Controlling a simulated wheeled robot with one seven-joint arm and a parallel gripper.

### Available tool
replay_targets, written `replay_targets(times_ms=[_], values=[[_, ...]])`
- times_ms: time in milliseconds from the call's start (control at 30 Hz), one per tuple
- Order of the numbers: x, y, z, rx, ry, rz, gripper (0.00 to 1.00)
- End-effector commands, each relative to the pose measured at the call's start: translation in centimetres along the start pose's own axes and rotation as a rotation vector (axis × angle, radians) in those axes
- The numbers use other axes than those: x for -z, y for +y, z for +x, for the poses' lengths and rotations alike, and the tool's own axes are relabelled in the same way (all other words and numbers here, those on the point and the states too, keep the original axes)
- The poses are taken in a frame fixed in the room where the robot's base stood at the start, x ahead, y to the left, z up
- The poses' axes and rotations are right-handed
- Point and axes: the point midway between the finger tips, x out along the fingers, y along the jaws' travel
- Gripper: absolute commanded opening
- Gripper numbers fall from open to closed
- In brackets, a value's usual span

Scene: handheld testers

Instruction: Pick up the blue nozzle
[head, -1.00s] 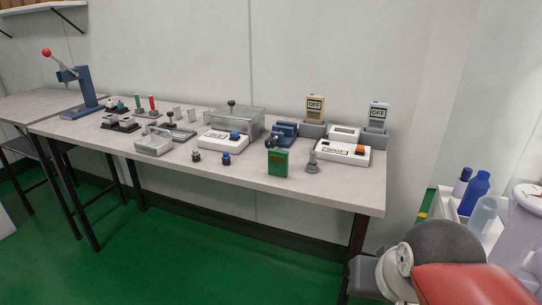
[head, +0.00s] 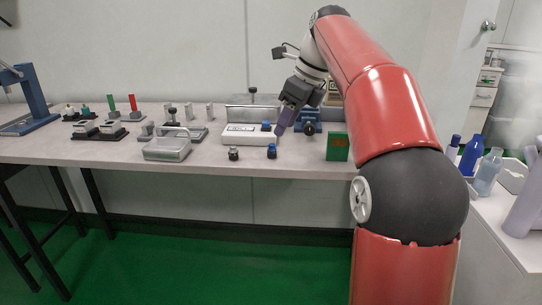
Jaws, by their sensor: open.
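The blue nozzle (head: 272,151) looks like a small dark piece with a blue top. It stands upright near the front edge of the table (head: 205,171). My gripper (head: 281,130) is above the table, behind and slightly right of the nozzle in the picture, pointing down and left. It is open, appears apart from the nozzle, and no object shows in it. The gap between its fingers is hard to see from here. My arm hides part of the table's right side.
A similar dark nozzle (head: 233,153) stands left of the blue one. A white tester (head: 239,136) with a blue knob is just behind.

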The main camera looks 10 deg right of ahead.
Motion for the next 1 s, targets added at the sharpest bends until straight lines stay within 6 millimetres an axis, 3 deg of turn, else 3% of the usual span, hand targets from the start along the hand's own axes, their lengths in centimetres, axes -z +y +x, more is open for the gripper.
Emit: replay_targets(times_ms=[500,733,1000], values=[[-0.3,0.9,6.3,0.002,0.001,-0.005,0.43],[-0.4,0.9,6.4,0.003,0.000,-0.005,0.43],[-0.4,0.9,6.4,0.003,0.000,-0.005,0.09]])
